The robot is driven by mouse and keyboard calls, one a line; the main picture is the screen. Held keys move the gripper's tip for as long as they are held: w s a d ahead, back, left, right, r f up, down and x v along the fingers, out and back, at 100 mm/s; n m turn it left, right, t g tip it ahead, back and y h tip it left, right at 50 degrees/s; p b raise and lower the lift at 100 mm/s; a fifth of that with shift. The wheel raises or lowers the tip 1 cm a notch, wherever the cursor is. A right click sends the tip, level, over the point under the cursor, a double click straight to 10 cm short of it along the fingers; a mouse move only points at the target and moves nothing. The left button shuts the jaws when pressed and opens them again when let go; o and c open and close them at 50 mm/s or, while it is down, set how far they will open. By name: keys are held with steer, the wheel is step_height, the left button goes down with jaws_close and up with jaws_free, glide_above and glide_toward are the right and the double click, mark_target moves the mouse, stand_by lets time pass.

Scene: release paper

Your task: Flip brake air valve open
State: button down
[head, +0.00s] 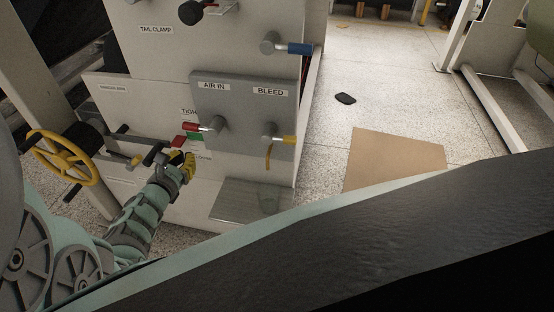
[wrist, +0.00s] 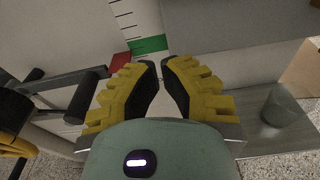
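The grey panel (head: 240,88) on the white cabinet carries two valves. The valve under the AIR IN label has a red handle (head: 191,127) pointing left. No label reading "brake" is legible, so I cannot tell which valve is the brake air valve. My gripper (head: 188,163) is below and slightly left of the AIR IN valve, apart from both valves. In the wrist view my gripper (wrist: 160,64) is empty, with a narrow gap between its yellow fingers.
A yellow handwheel (head: 62,157) and black-handled bars (wrist: 75,85) stand left of my gripper. A red-and-green scale (wrist: 148,44) is on the cabinet face beyond the fingers. A blue-handled valve (head: 299,48) is higher up. Brown cardboard (head: 395,158) lies on the open floor at right.

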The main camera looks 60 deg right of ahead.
steer(key=d+r+p, duration=0.1)
steer(key=w+d+r, duration=0.1)
steer(key=d, duration=0.1)
steer(key=d+r+p, duration=0.1)
steer(key=shift+w+d+r+p, duration=0.1)
steer(key=shift+w+d+p, duration=0.15)
steer(key=shift+d+p, duration=0.1)
